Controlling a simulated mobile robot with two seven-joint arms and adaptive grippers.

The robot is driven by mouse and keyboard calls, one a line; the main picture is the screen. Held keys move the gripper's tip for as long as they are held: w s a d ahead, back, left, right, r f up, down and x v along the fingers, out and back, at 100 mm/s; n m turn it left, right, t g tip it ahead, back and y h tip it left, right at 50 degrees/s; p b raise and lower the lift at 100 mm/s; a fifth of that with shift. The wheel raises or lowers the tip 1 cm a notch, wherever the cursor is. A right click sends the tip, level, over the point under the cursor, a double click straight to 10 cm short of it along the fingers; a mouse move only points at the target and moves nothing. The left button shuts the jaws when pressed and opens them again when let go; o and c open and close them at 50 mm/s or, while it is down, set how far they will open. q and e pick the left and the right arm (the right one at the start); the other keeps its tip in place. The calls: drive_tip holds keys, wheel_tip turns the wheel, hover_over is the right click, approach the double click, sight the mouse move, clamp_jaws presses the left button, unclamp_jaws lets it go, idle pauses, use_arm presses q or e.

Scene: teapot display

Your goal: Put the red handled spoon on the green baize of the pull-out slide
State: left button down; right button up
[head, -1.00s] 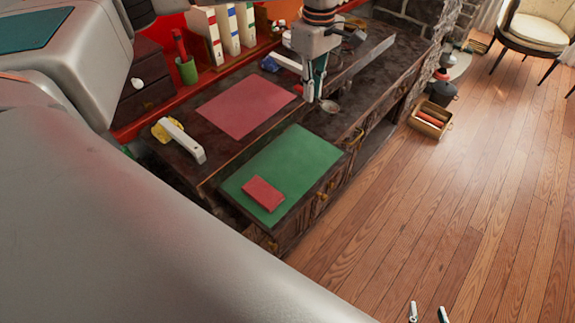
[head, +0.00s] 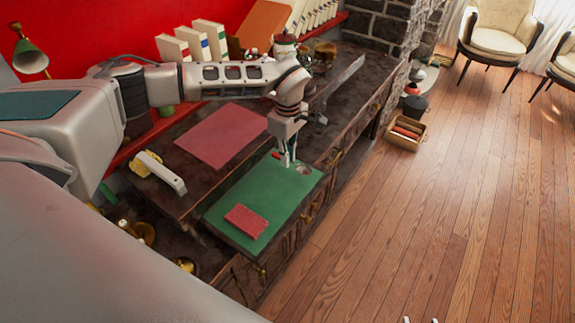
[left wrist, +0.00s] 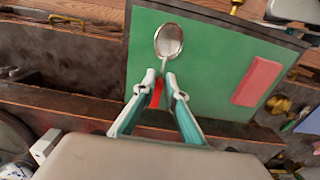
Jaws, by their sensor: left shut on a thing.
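My left gripper (head: 286,163) is shut on the red handled spoon, close over the back right part of the green baize (head: 275,195). In the left wrist view the spoon's silver bowl (left wrist: 169,40) lies beyond the fingertips (left wrist: 161,82), over the baize. Its red handle (left wrist: 156,94) shows between the fingers. In the head view the bowl (head: 304,170) shows just right of the fingertips. I cannot tell whether the spoon touches the baize. My right gripper (head: 420,320) only shows as tips at the bottom edge of the head view.
A red block (head: 246,222) lies on the front of the baize; it also shows in the left wrist view (left wrist: 258,81). A pink mat (head: 222,136) and a white and yellow object (head: 160,172) are on the desk. The middle of the baize is bare.

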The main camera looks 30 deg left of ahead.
sight(288, 174)
use_arm(q)
wheel_tip(288, 174, down, 4)
drive_tip(key=shift+s+r, duration=0.1)
drive_tip(key=shift+r, duration=0.15)
drive_tip(key=shift+f, duration=0.3)
drive_tip(key=shift+f, duration=0.1)
drive_tip(key=c, duration=2.1)
unclamp_jaws()
wheel_tip(288, 174, up, 12)
drive_tip(key=shift+r+b, duration=0.15)
drive_tip(key=shift+b, duration=0.15)
